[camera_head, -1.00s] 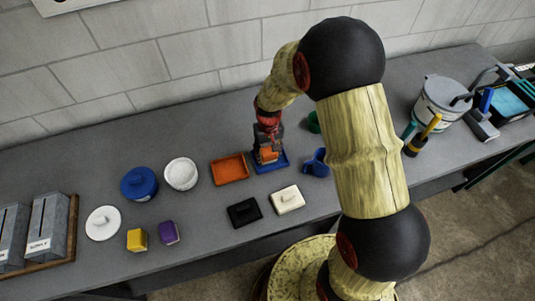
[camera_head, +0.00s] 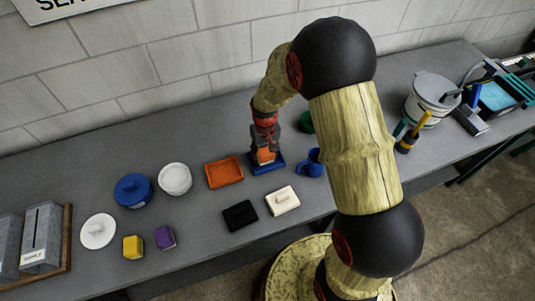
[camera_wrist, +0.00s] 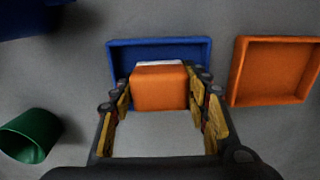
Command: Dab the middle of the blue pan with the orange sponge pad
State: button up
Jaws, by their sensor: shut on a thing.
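My gripper (camera_wrist: 160,92) is shut on the orange sponge pad (camera_wrist: 160,95), one finger on each side of it. A pale strip shows along the pad's far edge. The pad also shows in the head view (camera_head: 266,156), upright below my gripper (camera_head: 265,153). The blue pan (camera_wrist: 196,48) lies flat behind the pad in the wrist view, its near part hidden by pad and fingers. In the head view the pad is over the blue pan (camera_head: 279,167), around its middle. I cannot tell whether the pad touches the pan's floor.
An orange tray (camera_head: 225,173) sits just left of the pan.

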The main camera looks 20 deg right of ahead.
jog(key=shift+a, duration=1)
jog(key=shift+d, duration=0.15)
jog(key=shift+d, duration=1.45)
jog(key=shift+a+p, duration=0.3)
jog(key=shift+a, duration=1.3)
jog(key=shift+d, duration=0.1)
jog(key=shift+d+f, duration=0.1)
jog(key=shift+d, duration=0.6)
